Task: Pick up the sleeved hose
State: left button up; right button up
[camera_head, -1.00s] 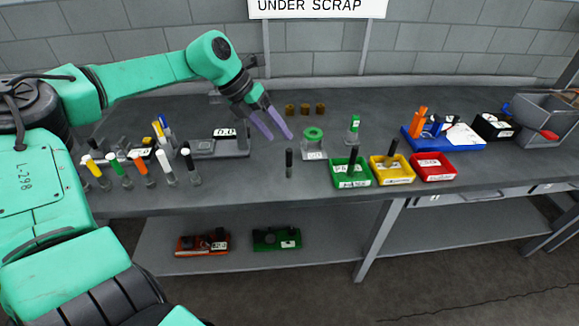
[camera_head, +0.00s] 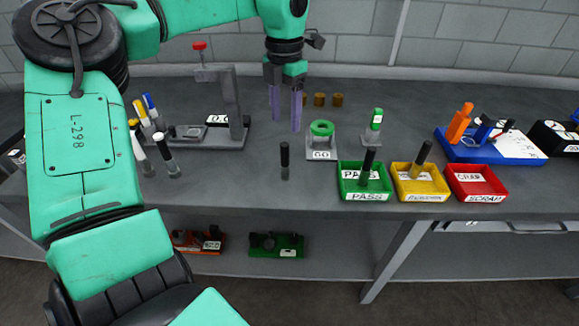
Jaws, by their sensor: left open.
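A dark hose (camera_head: 284,157) with a lighter grey lower part stands upright on the bench, left of the green-ringed gauge. Which part is its sleeve is too small to tell. My left gripper (camera_head: 286,126) points down with two purple fingers apart and nothing between them. Its fingertips show just above the top of the hose in the picture and apart from it. My right gripper is out of view.
A grey crimper stand (camera_head: 233,100) is left of the gripper. The green-ringed GO gauge (camera_head: 321,146) stands close right of the hose. A red tray (camera_head: 477,195) and a blue tool tray (camera_head: 470,155) lie farther right. Brass pieces (camera_head: 320,99) sit behind.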

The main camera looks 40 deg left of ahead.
aim_at(285, 155)
pick_arm(q)
jog(key=f+p, duration=0.2)
jog(key=f, duration=0.9)
jog(key=shift+s+p, duration=0.2)
jog(key=shift+p, duration=0.2)
jog(key=shift+f, duration=0.3)
grip_shut()
